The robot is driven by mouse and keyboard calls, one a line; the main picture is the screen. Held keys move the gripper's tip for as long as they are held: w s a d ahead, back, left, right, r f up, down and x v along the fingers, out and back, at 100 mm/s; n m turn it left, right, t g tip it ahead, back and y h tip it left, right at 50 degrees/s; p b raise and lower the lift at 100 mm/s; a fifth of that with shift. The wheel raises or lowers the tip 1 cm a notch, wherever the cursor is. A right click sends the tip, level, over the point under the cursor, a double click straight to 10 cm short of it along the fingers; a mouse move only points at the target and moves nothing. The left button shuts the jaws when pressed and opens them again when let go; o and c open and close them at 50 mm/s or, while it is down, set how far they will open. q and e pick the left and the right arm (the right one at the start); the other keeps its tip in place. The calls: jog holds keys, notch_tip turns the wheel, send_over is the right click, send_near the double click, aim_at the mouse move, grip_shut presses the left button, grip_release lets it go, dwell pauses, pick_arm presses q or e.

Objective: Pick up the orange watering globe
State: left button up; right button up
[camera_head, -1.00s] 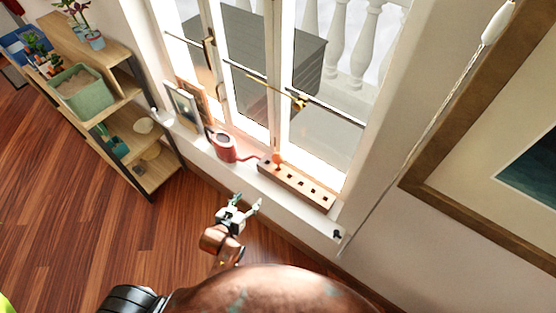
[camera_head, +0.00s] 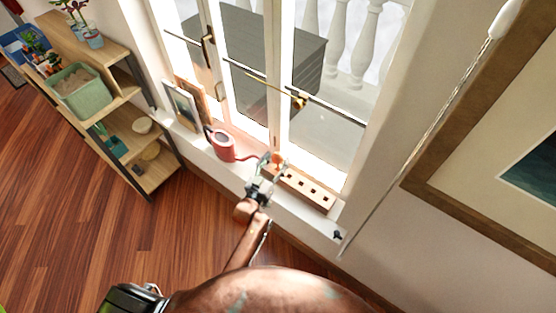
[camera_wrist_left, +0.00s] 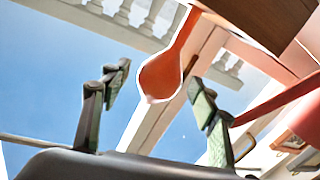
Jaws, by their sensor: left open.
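The orange watering globe (camera_head: 278,158) stands in the wooden block with holes (camera_head: 310,190) on the window sill. In the left wrist view the globe (camera_wrist_left: 162,76) hangs large between the two fingers, its round end toward the palm and its stem running up to the block (camera_wrist_left: 262,18). My left gripper (camera_head: 272,166) is open, with its fingers at the globe in the head view. In the wrist view the gripper (camera_wrist_left: 158,100) has one finger on each side of the globe, with gaps visible. My right gripper is not in view.
A red watering can (camera_head: 224,147) stands on the sill just left of the block, its spout (camera_wrist_left: 275,101) close to a finger in the wrist view. Picture frames (camera_head: 186,104) lean farther left. The window is behind, and a shelf (camera_head: 160,168) stands at left.

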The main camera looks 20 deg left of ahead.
pick_arm(q)
jog(key=shift+w+d, duration=0.15)
jog(key=shift+w, duration=0.55)
jog(key=shift+c, duration=0.4)
jog(key=c, duration=1.2)
jog(key=shift+o, duration=0.2)
